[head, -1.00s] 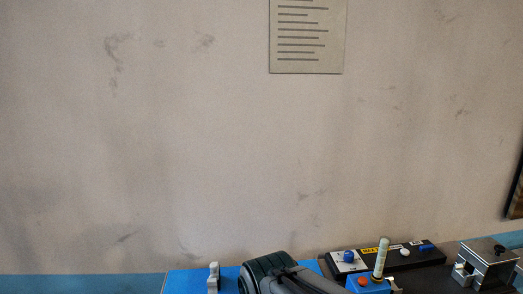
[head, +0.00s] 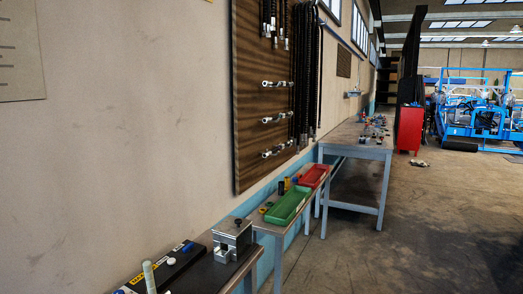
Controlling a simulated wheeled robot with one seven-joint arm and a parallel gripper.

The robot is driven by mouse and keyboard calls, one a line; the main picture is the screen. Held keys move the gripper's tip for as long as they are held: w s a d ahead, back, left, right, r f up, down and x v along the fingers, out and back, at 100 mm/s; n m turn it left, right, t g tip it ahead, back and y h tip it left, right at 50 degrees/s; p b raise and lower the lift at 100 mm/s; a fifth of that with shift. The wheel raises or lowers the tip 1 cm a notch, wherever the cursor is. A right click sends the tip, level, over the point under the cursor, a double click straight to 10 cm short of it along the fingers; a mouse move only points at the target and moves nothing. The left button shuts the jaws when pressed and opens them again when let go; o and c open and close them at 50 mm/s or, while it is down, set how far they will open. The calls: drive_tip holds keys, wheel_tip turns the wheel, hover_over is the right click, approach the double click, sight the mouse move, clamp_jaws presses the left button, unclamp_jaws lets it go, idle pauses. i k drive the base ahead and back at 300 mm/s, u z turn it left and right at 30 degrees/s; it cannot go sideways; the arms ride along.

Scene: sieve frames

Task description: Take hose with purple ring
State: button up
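Several dark hoses (head: 309,75) hang on a brown wooden wall board (head: 250,100) in the head view. Some shorter hoses with metal ends hang at the board's top left part. Three short pegs or fittings stick out from the board below them. I cannot make out a purple ring on any hose at this size. My gripper is not in view.
A bench with a metal vise block (head: 232,237) is at the lower left. Beyond it a low table holds a green tray (head: 288,206) and a red tray (head: 313,175). A longer workbench (head: 355,150) follows.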

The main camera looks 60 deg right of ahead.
sight(281, 146)
drive_tip(key=z, duration=2.35)
drive_tip(key=i, duration=0.55)
drive_tip(key=z, duration=0.7)
drive_tip(key=i, duration=1.5)
drive_tip(key=u, duration=0.7)
drive_tip(key=i, duration=0.95)
drive_tip(key=u, duration=0.95)
